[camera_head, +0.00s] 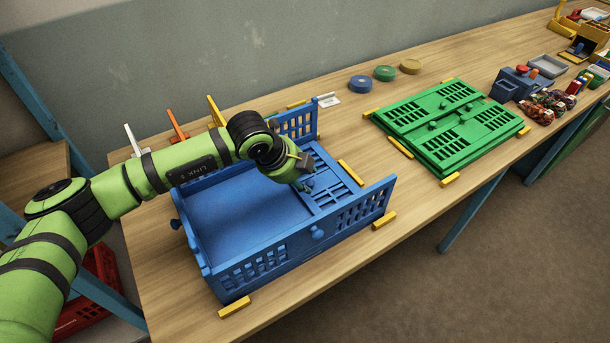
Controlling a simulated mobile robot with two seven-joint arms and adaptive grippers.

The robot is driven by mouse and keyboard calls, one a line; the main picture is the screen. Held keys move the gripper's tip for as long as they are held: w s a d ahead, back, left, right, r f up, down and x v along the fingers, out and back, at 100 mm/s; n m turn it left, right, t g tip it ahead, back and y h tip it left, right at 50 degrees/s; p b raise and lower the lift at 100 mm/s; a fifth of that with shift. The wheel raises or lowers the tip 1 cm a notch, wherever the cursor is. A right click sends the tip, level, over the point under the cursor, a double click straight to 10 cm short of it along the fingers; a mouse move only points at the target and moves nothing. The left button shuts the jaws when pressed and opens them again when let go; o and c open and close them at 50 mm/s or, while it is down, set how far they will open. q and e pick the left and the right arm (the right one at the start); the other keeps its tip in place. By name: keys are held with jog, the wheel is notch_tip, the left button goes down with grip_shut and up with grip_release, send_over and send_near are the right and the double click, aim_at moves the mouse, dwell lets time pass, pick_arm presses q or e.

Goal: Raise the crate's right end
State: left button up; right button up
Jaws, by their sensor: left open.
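The blue crate (240,215) stands on the wooden table with its near long wall and far wall upright. A slotted blue panel (328,190) lies flat inside at the crate's right end. My left arm reaches in from the left over the crate. My left gripper (306,184) is open, pointing down at the inner part of that panel. It is very close to the panel; whether it touches cannot be told. The arm hides much of the far wall. My right gripper is not in view.
Yellow blocks (384,221) sit around the crate. Folded green crate panels (450,125) lie to the right. Blue, green and yellow discs (384,73) lie behind. Orange, yellow and white upright pieces (178,126) stand at the back left. Bins and small goods fill the far right.

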aim_at(308, 182)
pick_arm(q)
jog(key=shift+x, duration=1.1)
jog(key=shift+w+f, duration=0.25)
jog(key=shift+w, duration=0.05)
jog(key=shift+f, duration=0.1)
grip_shut()
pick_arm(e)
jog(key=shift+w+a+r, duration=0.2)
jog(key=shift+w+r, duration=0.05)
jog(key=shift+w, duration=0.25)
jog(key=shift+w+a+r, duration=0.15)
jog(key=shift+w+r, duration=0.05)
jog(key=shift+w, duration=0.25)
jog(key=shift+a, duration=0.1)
pick_arm(q)
jog(key=shift+p, duration=0.3)
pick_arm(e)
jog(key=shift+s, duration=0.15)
